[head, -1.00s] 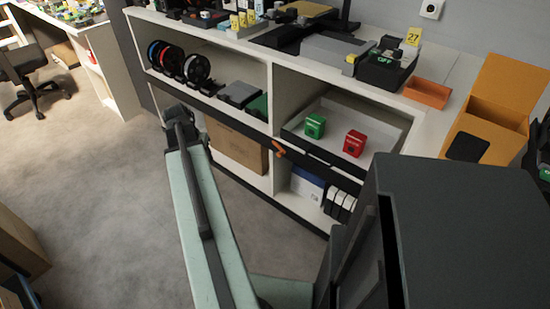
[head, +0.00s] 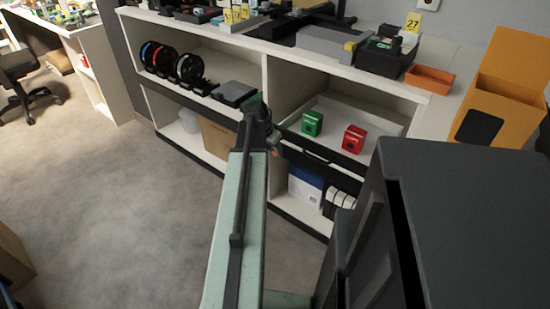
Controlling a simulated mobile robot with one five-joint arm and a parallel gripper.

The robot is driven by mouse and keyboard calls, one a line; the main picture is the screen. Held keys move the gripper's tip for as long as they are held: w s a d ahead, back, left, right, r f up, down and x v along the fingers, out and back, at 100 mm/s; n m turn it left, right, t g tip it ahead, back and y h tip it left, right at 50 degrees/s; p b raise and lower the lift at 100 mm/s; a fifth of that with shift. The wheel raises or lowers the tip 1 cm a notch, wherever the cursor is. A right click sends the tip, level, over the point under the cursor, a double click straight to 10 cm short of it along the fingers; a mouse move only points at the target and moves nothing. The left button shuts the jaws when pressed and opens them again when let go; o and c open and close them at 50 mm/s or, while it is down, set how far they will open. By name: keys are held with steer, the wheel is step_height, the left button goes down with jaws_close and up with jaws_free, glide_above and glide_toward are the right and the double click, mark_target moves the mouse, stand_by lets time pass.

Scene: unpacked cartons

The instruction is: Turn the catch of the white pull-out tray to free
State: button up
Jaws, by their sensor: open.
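The white pull-out tray (head: 362,113) sits in the right bay of the shelf unit, with a dark front rail. It holds a green cube (head: 312,123) and a red cube (head: 353,139). The orange catch (head: 276,153) is at the left end of the tray's front, mostly hidden behind my arm's end. My gripper (head: 272,138) is in front of the catch and appears close to it. It is open and holds nothing that I can see. Its fingers are small and dark, so I cannot tell whether they touch the catch or which way the catch points.
Filament spools (head: 189,68) stand in the left bay. A cardboard box (head: 217,137) and a blue-white box (head: 305,186) are on the lower shelf. An orange bin (head: 429,80) and an orange carton (head: 497,108) are at right. The carpet (head: 150,220) at left is clear.

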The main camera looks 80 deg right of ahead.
steer(key=shift+b+x, duration=0.5)
steer(key=shift+x, duration=0.7)
steer(key=shift+r, duration=0.1)
jaws_close()
steer(key=g, duration=0.1)
steer(key=g+y+b, duration=0.1)
steer(key=shift+w+d+f+n+g, duration=0.3)
steer(key=shift+w+d, duration=0.05)
steer(key=shift+w, duration=0.05)
steer(key=shift+a+r+g+y+b, duration=0.1)
steer(key=shift+a+g+y+b, duration=0.05)
steer(key=shift+g+y+b, duration=0.7)
steer(key=shift+s+a+r+h, duration=0.1)
steer(key=shift+h, duration=0.15)
